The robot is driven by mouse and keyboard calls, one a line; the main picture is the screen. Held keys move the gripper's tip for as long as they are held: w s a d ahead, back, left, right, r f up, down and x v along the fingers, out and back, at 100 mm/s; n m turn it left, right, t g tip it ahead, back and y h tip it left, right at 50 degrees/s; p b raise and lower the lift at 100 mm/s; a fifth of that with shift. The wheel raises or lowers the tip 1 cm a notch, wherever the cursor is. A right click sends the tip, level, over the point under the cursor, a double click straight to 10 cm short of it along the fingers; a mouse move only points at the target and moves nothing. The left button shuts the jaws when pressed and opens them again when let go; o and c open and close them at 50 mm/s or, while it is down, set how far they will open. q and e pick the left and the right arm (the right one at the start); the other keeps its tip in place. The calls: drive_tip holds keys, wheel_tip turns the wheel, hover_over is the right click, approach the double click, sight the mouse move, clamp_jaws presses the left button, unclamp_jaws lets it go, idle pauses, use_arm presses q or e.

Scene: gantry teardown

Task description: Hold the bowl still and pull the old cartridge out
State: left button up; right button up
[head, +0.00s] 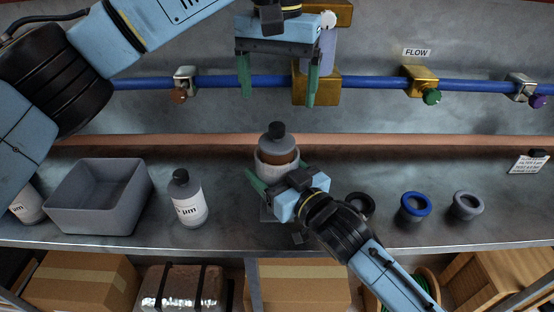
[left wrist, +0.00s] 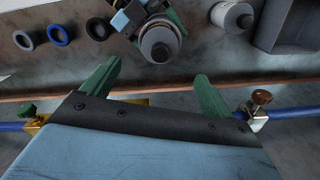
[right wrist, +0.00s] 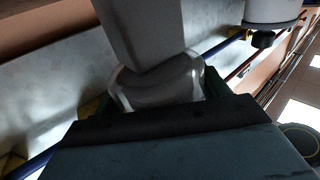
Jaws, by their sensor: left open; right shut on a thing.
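The old cartridge (head: 278,144), brownish with a dark cap, stands upright in the pale bowl (head: 265,167) on the bench; its lower part is hidden inside. My right gripper (head: 272,189) is shut on the bowl from the front; the bowl also fills the middle of the right wrist view (right wrist: 155,90). My left gripper (head: 278,88) is open and empty, above and behind the cartridge, its fingers pointing down and apart from it. In the left wrist view the cartridge (left wrist: 160,42) shows beyond the open fingers (left wrist: 155,88).
A white dark-capped cartridge (head: 189,205) and a grey bin (head: 97,200) stand to the left. A black ring (head: 360,205), blue ring (head: 416,208) and grey ring (head: 466,206) sit right. A blue pipe (head: 380,84) with brass fittings (head: 318,88) runs behind, close to my left fingers.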

sight(277, 124)
use_arm(q)
wheel_tip(277, 124, down, 10)
drive_tip(key=shift+f, duration=0.15)
idle(0.4)
drive_tip(key=shift+c, duration=0.3)
drive_tip(key=c, duration=1.2)
drive_tip(key=shift+r, duration=0.4)
drive_tip(key=shift+c, duration=0.7)
drive_tip(key=shift+r, duration=0.25)
drive_tip(key=shift+c, duration=1.3)
drive_tip(key=shift+r, duration=3.1)
use_arm(e)
drive_tip(key=o, duration=1.2)
